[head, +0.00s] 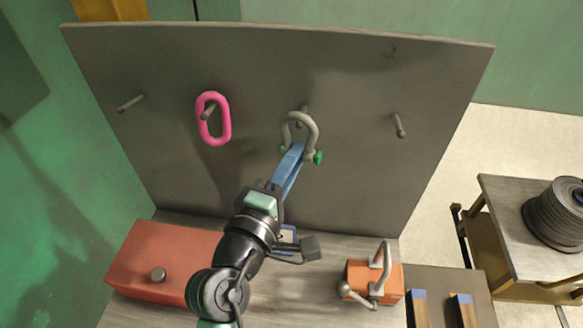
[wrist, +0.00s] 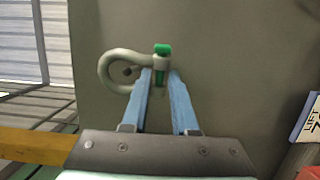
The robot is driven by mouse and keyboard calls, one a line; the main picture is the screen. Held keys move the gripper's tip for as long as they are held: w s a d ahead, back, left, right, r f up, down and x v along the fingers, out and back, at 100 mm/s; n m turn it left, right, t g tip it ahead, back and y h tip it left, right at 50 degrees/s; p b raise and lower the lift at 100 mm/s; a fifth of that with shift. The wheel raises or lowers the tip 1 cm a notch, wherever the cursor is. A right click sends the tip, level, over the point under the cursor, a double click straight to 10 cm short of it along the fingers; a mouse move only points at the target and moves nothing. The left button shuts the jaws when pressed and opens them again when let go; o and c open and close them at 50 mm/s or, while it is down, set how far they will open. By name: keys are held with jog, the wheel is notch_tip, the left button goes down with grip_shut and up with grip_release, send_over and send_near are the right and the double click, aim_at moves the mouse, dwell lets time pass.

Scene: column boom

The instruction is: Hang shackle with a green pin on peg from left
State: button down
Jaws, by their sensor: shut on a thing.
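A grey shackle (head: 315,129) with a green pin (head: 319,157) is in front of the upright grey board, at the third peg (head: 303,110) from the left. My gripper (head: 296,150) is shut on the shackle's pin end, with the bow pointing up. In the wrist view the shackle (wrist: 106,66) lies sideways with its green pin head (wrist: 162,49) by my blue fingertips (wrist: 161,76). A dark peg end (wrist: 127,71) shows inside the bow's opening there. I cannot tell how far the peg passes through the bow, or whether they touch.
The board (head: 255,60) also carries an empty left peg (head: 130,103), a pink link (head: 226,125) on the second peg, and an empty right peg (head: 398,126). Below are a red box (head: 150,250) and an orange block (head: 358,271) with a grey shackle. A cable spool (head: 553,215) stands right.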

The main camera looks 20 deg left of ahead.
jog(key=shift+w+a+f+b, duration=0.25)
jog(key=shift+w+b, duration=0.1)
jog(key=shift+w, duration=0.5)
jog(key=shift+w+a+f+b, duration=0.25)
jog(key=shift+w+f+b, duration=0.1)
jog(key=shift+w, duration=0.5)
jog(key=shift+w+a+f+b, duration=0.25)
jog(key=shift+w+b, duration=0.1)
jog(key=shift+w, duration=0.5)
jog(key=c, duration=0.6)
grip_release()
jog(key=shift+s+f, duration=0.1)
jog(key=shift+s, duration=0.05)
